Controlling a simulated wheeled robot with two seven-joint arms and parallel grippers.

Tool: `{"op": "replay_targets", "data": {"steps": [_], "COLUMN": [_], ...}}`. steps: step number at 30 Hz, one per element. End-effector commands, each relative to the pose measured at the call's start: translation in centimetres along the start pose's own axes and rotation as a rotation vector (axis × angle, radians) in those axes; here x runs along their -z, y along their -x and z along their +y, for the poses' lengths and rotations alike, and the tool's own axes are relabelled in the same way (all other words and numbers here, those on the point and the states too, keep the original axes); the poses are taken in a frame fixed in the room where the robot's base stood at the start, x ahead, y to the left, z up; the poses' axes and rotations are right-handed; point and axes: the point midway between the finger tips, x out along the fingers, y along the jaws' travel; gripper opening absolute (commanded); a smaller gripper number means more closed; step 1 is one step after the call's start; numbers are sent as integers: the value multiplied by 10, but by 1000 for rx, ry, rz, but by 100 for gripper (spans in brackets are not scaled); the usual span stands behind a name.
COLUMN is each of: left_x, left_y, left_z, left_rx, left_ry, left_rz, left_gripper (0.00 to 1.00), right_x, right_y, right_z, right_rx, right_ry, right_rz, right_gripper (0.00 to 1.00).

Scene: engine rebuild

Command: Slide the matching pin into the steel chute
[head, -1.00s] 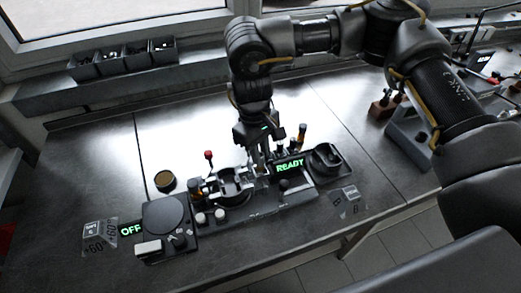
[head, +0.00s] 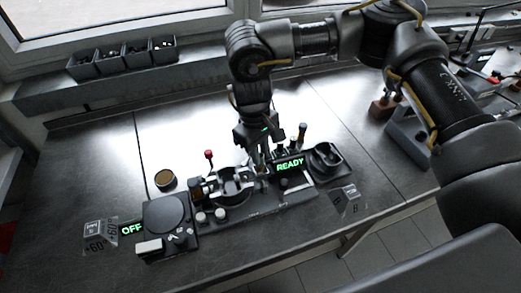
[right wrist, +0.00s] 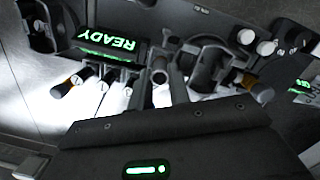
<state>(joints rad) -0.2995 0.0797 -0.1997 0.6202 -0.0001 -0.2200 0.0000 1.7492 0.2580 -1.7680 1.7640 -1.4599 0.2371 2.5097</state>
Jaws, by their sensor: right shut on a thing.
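My right gripper (head: 258,157) points down over the middle of the black fixture (head: 262,207) on the bench. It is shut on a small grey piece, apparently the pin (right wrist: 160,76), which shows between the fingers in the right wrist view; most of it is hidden. The fingers are low, just behind the fixture's ring-shaped clamp (head: 232,184) and left of the green READY display (head: 290,164). I cannot make out the steel chute for certain or tell whether the pin touches it. Other pins with orange bands (head: 302,131) stand behind the display. My left gripper is not in view.
A red-knobbed lever (head: 209,156) stands left of the gripper. A round tin (head: 165,180) and a black dial unit (head: 168,217) are further left. A black oval holder (head: 325,157) sits at right. The bench behind the fixture is mostly clear.

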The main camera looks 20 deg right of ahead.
Motion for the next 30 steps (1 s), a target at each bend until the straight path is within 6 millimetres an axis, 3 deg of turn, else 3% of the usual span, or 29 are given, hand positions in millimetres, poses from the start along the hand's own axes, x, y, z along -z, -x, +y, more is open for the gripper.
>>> {"op": "replay_targets", "data": {"steps": [30], "left_x": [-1], "left_y": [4], "left_z": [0], "left_rx": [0], "left_ry": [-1], "left_rz": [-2], "left_gripper": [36], "right_x": [0], "right_y": [0], "right_z": [0], "right_rx": [0], "right_ry": [0], "right_rz": [1], "right_gripper": [0]}}
